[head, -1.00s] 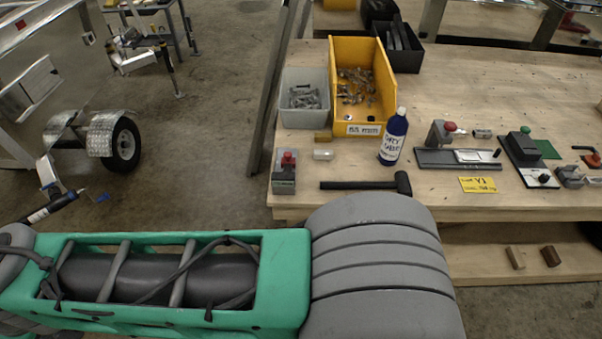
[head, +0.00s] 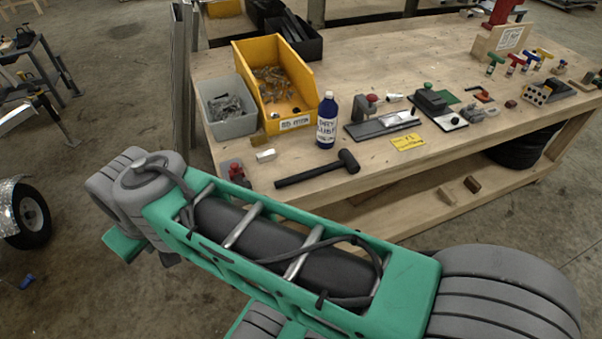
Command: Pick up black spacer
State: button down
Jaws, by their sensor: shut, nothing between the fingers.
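I cannot tell for sure which thing is the black spacer. A small black piece lies near the front inside the yellow bin (head: 271,112), on the wooden workbench (head: 385,172). Other dark parts sit on the bench, such as a black block fixture (head: 430,101) with a round black knob on its base. My green and grey arm fills the lower part of the head view. My gripper's fingers do not show.
A grey bin (head: 232,125) with metal parts stands beside the yellow bin. A blue bottle (head: 327,122), a black hammer (head: 318,170) and a yellow label (head: 407,142) are near the front edge. A trailer wheel (head: 30,214) is at left.

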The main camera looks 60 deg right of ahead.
aim_at(238, 178)
jog(key=z, duration=1.15)
jog(key=i, duration=0.45)
jog(key=z, duration=0.15)
jog(key=k, duration=0.55)
jog(key=u, duration=0.05)
